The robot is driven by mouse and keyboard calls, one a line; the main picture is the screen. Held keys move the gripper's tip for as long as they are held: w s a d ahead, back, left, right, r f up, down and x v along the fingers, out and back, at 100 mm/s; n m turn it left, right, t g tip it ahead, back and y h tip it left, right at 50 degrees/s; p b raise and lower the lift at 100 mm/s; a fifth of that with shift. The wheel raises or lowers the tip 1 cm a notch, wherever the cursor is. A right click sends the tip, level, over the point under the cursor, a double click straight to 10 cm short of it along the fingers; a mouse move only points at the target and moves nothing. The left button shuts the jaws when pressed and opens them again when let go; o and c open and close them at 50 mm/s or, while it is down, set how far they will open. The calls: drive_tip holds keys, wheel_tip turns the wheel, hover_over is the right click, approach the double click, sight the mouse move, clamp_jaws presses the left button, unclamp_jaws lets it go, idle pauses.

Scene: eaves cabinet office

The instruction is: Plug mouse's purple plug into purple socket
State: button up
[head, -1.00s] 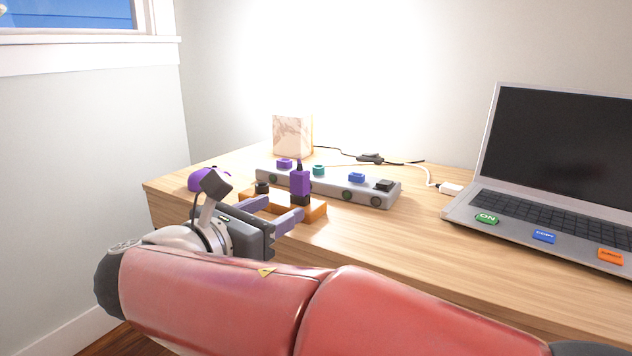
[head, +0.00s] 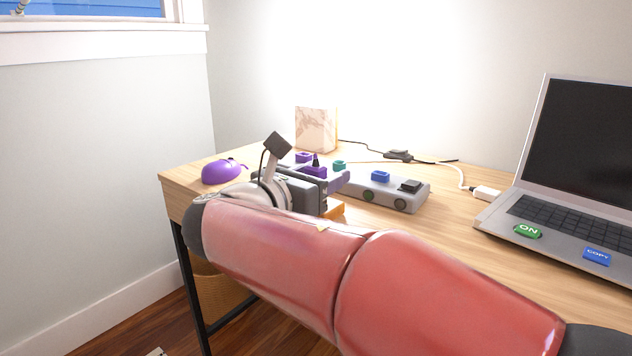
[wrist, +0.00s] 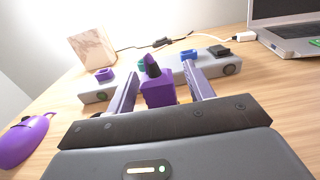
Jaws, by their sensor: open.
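The purple mouse (head: 222,171) lies at the left end of the desk; it also shows in the wrist view (wrist: 22,140).
An orange holder (head: 336,211) is mostly hidden by my gripper. Teal (head: 339,166) and blue (head: 380,176) sockets and a black piece (head: 410,186) sit along the strip. A marbled block (head: 316,129) and cables stand behind; a laptop (head: 560,215) is at right.

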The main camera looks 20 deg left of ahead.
drive_tip(key=shift+w, duration=0.1)
drive_tip(key=shift+c, duration=0.3)
drive_tip(key=c, duration=1)
